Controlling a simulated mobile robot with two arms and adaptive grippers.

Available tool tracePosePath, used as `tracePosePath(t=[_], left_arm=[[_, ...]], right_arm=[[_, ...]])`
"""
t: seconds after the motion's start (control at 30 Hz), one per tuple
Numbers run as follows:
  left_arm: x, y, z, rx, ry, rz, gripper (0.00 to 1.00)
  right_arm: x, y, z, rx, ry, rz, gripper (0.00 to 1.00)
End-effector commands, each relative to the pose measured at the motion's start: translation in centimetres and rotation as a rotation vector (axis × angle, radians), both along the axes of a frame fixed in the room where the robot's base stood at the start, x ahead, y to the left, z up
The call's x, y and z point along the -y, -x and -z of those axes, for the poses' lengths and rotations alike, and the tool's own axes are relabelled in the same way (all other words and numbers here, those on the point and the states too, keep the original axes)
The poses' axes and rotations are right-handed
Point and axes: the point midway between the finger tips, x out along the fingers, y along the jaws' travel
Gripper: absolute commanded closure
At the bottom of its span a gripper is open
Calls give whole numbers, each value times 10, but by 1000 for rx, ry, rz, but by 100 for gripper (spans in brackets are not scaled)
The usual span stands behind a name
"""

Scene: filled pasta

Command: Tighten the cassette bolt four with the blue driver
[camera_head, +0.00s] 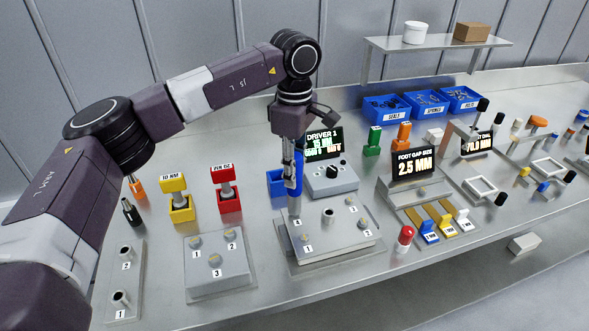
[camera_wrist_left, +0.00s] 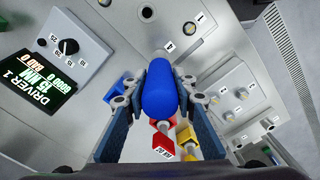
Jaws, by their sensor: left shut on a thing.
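My left gripper (camera_head: 291,165) is shut on the upright blue driver (camera_head: 295,186), above the far left corner of the cassette plate (camera_head: 335,251). The driver's grey shaft points down at the place labelled 4, where its lower end hides the bolt. I cannot tell whether the tip touches it. In the left wrist view, the blue handle (camera_wrist_left: 160,96) sits between both fingers, with the label 4 (camera_wrist_left: 168,46) just beyond it. Other bolts, such as bolt one (camera_head: 305,237), show at the plate's corners. My right gripper is not in view.
A driver controller (camera_head: 331,178) with a dial and a "DRIVER 1" screen stands behind the plate. Yellow (camera_head: 181,211) and red (camera_head: 228,201) holders and another block with bolts (camera_head: 218,269) lie to the left. A red-capped bottle (camera_head: 405,237) stands to the right.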

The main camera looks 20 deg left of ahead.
Motion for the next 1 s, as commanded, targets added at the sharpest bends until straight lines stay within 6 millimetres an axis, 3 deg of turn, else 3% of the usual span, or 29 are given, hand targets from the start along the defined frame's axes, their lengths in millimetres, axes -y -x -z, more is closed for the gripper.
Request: tracePosePath(t=[1.0], left_arm=[[0,0,7,2,1,0,100]], right_arm=[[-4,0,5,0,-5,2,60]])
